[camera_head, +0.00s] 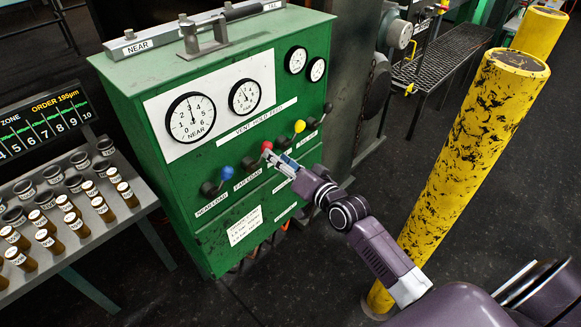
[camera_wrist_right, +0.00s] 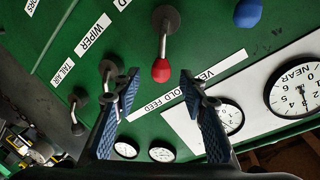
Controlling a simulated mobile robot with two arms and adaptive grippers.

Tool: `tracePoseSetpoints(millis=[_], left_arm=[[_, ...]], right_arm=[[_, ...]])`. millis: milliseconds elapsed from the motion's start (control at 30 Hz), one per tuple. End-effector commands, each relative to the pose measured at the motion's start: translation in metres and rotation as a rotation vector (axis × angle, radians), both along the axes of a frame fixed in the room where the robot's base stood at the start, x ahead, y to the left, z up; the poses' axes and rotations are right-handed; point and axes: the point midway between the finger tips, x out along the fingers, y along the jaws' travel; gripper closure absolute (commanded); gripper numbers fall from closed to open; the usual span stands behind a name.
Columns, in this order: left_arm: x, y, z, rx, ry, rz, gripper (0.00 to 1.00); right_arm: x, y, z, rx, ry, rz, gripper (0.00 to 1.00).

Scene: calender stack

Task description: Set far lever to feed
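The far lever with the red knob (camera_head: 266,146) is on the front of the green cabinet, above the FAR LOAD label (camera_head: 247,179). The wrist view shows its red knob (camera_wrist_right: 161,70) at the end of a metal stem, close to the HOLD part of the VENT HOLD FEED strip (camera_head: 258,117). My right gripper (camera_head: 279,160) is in front of this lever. In the wrist view its blue-padded fingers (camera_wrist_right: 160,82) are apart, with the knob between their tips and a gap on each side. My left gripper is not in view.
The blue-knob lever (camera_head: 227,173) is left of the red one; the yellow-knob lever (camera_head: 299,126) and black-knob lever (camera_head: 327,107) are right. Gauges (camera_head: 191,118) sit above. A yellow post (camera_head: 470,150) stands right of my arm. A rack of small bottles (camera_head: 73,221) is left.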

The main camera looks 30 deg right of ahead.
Motion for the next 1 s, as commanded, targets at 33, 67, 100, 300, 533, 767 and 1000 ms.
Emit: tracePoseSetpoints(millis=[33,67,100,300,533,767,1000], left_arm=[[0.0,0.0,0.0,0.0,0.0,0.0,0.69],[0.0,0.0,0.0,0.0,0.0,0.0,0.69],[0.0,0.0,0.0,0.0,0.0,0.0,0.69],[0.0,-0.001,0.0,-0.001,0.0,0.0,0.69],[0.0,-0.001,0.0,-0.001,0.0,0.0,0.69],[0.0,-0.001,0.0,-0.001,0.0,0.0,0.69],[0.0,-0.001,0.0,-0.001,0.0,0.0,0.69]], right_arm=[[-0.011,-0.002,0.0,-0.001,0.002,0.001,0.61],[-0.016,-0.003,0.0,-0.002,0.003,0.0,0.61],[-0.023,-0.005,0.002,-0.001,0.002,0.001,0.61],[-0.046,-0.01,0.005,0.0,0.001,0.0,0.61],[-0.055,-0.011,0.007,0.001,0.0,0.0,0.61],[-0.055,-0.011,0.007,0.001,0.0,0.0,0.61],[-0.055,-0.012,0.006,-0.001,0.002,-0.001,0.61]])
